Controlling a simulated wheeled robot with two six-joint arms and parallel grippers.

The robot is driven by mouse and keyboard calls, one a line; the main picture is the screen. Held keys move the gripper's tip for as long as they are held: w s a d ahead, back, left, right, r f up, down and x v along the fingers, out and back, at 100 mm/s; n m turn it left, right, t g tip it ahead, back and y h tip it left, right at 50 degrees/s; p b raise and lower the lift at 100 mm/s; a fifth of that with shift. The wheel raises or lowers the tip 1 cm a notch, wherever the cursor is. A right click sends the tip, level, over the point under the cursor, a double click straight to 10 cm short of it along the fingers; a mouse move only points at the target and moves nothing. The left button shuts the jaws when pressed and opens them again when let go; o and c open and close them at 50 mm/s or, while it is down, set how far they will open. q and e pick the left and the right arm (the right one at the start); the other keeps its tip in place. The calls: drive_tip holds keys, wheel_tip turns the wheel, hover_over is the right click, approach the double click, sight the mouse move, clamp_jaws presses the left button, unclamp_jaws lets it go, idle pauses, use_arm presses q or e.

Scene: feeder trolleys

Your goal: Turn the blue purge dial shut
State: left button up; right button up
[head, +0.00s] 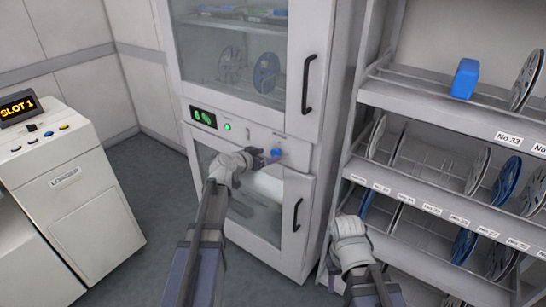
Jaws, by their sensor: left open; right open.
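The blue purge dial (276,152) is a small knob on the white panel between the upper and lower doors of the tall cabinet (250,133). My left gripper (268,156) is open with its fingertips right at the dial. I cannot tell from this view whether the fingers touch it. My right gripper (347,226) is open and low, in front of the gap between the cabinet and the shelf rack. Its fingers are mostly hidden behind its own wrist.
A green display (203,117) and a green light (227,127) sit left of the dial. Black door handles (308,85) stand out on the cabinet. A reel rack (430,108) with a blue block (465,79) is at right. A loader (75,185) reading SLOT 1 stands left, with open floor between.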

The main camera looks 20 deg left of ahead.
sight(274, 153)
use_arm(q)
drive_tip(key=b+x, duration=0.1)
drive_tip(key=x, duration=0.3)
drive_tip(key=shift+f, duration=0.1)
drive_tip(key=shift+c, duration=0.4)
clamp_jaws()
